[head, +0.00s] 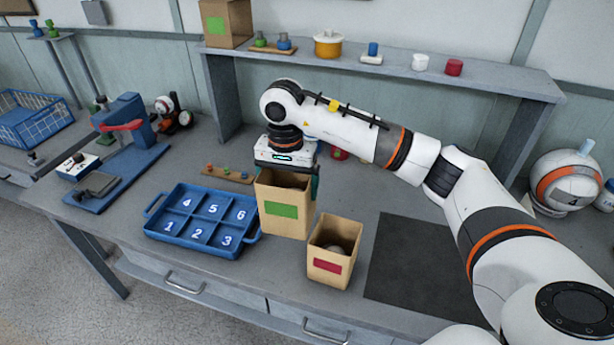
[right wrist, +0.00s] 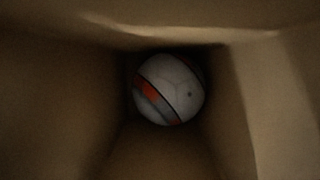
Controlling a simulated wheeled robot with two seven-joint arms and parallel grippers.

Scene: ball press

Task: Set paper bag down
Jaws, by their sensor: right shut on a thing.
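A brown paper bag with a green label (head: 283,211) stands upright between the blue numbered tray and a second bag. My right gripper (head: 287,172) is over its open top and shut on it; a teal finger shows at the bag's right edge. The right wrist view looks down into a bag, with a white ball with an orange and grey band (right wrist: 168,89) at its bottom. I cannot tell whether the held bag's base touches the bench. A smaller paper bag with a red label (head: 331,266) stands in front to the right, with a ball inside. My left gripper is not in view.
The blue tray (head: 154,236) with numbered compartments lies left of the held bag. A dark mat (head: 425,268) is bare on the right. A raised shelf (head: 480,78) at the back carries another green-labelled bag (head: 226,20) and small items. A blue press (head: 128,125) stands at left.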

